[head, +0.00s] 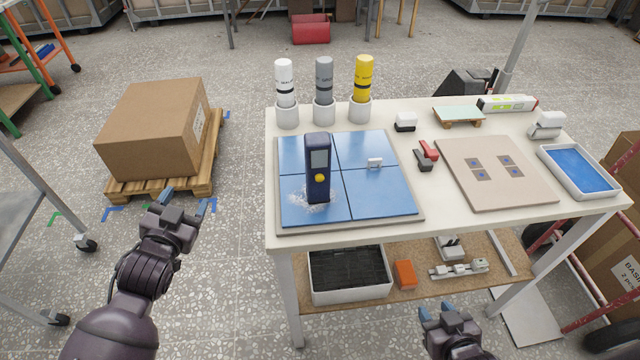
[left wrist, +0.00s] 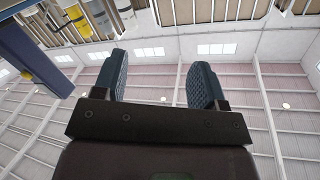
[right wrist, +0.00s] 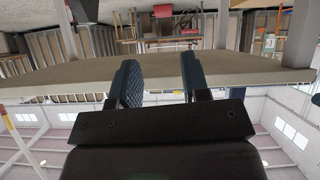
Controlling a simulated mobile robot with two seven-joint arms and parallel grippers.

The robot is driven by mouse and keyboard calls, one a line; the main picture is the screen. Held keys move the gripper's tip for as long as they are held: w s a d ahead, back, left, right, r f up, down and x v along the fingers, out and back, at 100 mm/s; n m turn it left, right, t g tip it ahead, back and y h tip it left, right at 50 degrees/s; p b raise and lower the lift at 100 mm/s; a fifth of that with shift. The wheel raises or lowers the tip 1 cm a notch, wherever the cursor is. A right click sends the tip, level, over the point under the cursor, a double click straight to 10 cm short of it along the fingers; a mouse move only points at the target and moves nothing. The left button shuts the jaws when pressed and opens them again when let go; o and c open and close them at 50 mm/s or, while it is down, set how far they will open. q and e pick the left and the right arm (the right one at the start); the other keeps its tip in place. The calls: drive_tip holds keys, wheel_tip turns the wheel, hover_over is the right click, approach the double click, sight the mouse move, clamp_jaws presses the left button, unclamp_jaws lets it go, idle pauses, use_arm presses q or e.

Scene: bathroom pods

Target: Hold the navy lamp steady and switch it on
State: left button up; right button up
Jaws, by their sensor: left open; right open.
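The navy lamp (head: 317,190) stands upright on the front-left part of a blue tiled board (head: 385,205). Its front has a grey panel and a round yellow button (head: 320,178). My left gripper (head: 186,202) is open and empty, left of the table and apart from the lamp; its spread fingers also show in the left wrist view (left wrist: 158,88). My right gripper (head: 437,312) is open and empty, low in front of the table; its parted fingers show in the right wrist view (right wrist: 160,82).
White, grey and yellow bottles (head: 363,80) stand behind the board on the white table (head: 435,210). A red-and-black clamp-like tool (head: 426,156), a beige board (head: 495,185) and a blue-lined tray (head: 580,172) lie to the right. White marks surround the lamp's base. The lower shelf holds a black-filled bin (head: 350,290).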

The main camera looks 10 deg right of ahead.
use_arm(q)
drive_tip(key=w+d+r+m+g+h+b, duration=0.1)
drive_tip(key=w+d+r+m+h+b, duration=0.35)
drive_tip(key=m, duration=0.75)
drive_tip(key=w+d+r+m+g+h+b, duration=0.1)
drive_tip(key=w+d+r+m+h+b, duration=0.1)
drive_tip(key=w+d+r+m+h, duration=0.6)
drive_tip(key=m+g+y, duration=0.1)
drive_tip(key=m+g, duration=1.3)
drive_tip(key=m, duration=1.2)
approach(313, 187)
drive_tip(key=w, duration=0.1)
drive_tip(key=w+f, duration=0.1)
drive_tip(key=w, duration=0.1)
drive_tip(key=shift+w+d+f+b, duration=0.1)
drive_tip(key=shift+d+f+b, duration=0.1)
drive_tip(key=shift+f+b, duration=0.15)
drive_tip(key=shift+s+f+m+g+y, duration=0.15)
drive_tip(key=shift+s+m+g+y, duration=0.15)
drive_tip(key=shift+m, duration=0.2)
drive_tip(key=x, duration=0.8)
drive_tip(key=shift+d+b, duration=0.1)
drive_tip(key=shift+b, duration=0.2)
drive_tip(key=shift+d+f, duration=0.2)
drive_tip(key=shift+d, duration=0.6)
use_arm(e)
wheel_tip(313, 187, down, 8)
drive_tip(key=g, duration=0.1)
drive_tip(key=shift+s+a, duration=0.25)
drive_tip(key=shift+s, duration=0.05)
